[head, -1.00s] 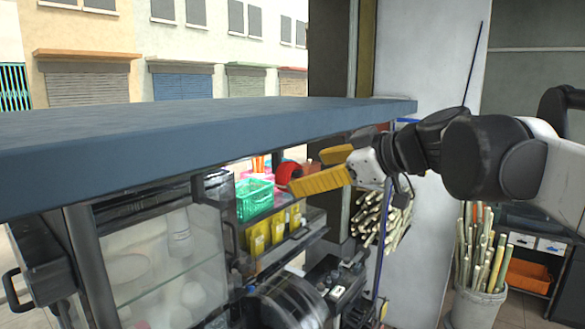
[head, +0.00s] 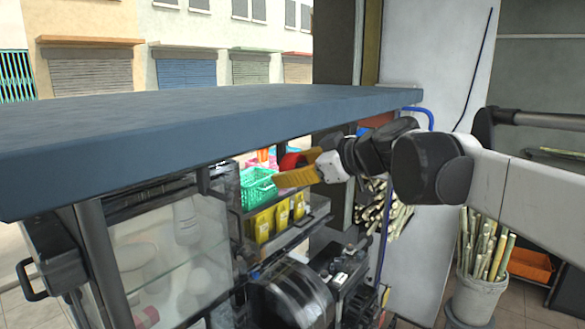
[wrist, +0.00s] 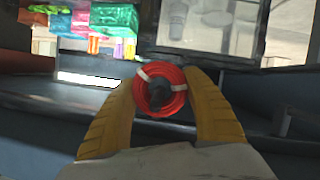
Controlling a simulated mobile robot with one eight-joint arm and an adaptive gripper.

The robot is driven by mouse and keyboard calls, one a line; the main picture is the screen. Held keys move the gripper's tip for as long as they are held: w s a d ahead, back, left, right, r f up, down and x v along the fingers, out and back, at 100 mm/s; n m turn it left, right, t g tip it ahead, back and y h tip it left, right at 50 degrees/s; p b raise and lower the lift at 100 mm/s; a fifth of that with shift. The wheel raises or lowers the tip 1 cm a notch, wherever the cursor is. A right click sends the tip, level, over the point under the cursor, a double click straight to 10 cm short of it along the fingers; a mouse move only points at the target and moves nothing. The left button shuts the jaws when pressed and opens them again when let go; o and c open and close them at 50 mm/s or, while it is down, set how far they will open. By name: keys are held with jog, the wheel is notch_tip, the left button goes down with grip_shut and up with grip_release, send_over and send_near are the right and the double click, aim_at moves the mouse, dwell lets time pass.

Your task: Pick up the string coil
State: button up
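The string coil (wrist: 160,91) is a red ring with white bands and a dark centre. In the wrist view it lies between the two yellow fingers of my gripper (wrist: 160,92), close to both of them. In the head view the coil (head: 291,160) shows as a red patch under the blue-grey top, partly hidden behind my gripper (head: 292,169). The fingers are spread apart there. I cannot tell whether they touch the coil. What holds the coil up is hidden.
The blue-grey top (head: 200,130) runs just above my gripper. A green basket (head: 257,188) and yellow packets (head: 275,218) sit on shelving below and left. A glass-fronted cabinet (head: 160,255) stands at left, and a bucket of cane (head: 480,285) at right.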

jog(key=shift+w, duration=0.1)
jog(key=shift+c, duration=1.3)
jog(key=shift+r, duration=0.7)
jog(key=s+d+b, duration=0.3)
jog(key=s+d, duration=0.9)
jog(key=shift+s+d, duration=0.35)
jog(key=shift+d, duration=0.05)
